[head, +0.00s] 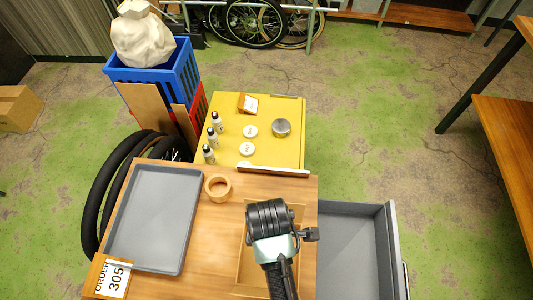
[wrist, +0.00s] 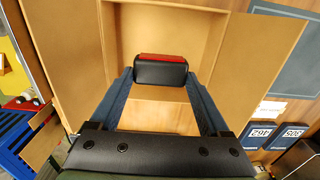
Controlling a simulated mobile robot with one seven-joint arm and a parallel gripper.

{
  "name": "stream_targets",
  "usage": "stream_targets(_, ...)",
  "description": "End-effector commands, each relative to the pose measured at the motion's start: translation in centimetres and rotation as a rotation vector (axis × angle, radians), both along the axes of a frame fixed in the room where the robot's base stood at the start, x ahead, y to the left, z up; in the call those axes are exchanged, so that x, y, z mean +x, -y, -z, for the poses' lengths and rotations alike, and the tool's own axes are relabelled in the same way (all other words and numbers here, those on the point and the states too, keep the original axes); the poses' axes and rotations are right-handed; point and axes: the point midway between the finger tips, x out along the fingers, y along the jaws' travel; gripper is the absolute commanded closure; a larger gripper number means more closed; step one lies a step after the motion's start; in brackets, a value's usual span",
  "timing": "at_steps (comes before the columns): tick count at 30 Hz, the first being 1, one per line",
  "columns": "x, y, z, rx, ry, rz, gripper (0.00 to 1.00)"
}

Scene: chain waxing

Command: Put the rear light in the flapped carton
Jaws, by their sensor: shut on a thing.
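The rear light (wrist: 160,73) is a small black block with a red strip along its far side. My gripper (wrist: 159,82) is shut on it, with one blue finger at each side. In the wrist view, the light is held over the open mouth of the flapped carton (wrist: 165,34); how deep it sits cannot be told. The carton's flaps are spread, one at the left (wrist: 62,52) and one at the right (wrist: 256,52). In the head view, the carton (head: 243,249) stands on the wooden tabletop, largely covered by my arm; the light is hidden there.
A grey tray (head: 192,235) and a wooden ring (head: 218,197) lie left of the carton. A grey drawer (head: 391,235) is open at the right. Behind is a yellow surface (head: 272,155) with bottles and tins.

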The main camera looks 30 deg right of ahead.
Motion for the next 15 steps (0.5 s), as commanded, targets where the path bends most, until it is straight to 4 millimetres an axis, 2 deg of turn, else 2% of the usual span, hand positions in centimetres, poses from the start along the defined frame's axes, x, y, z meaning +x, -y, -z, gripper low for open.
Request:
stream_targets(3,-0.1,0.0,2.0,0.001,-0.003,0.000,0.74)
stream_targets(8,0.0,0.0,3.5,0.001,-0.001,0.000,0.74)
stream_targets(15,0.0,0.0,6.5,0.001,-0.001,-0.001,0.74)
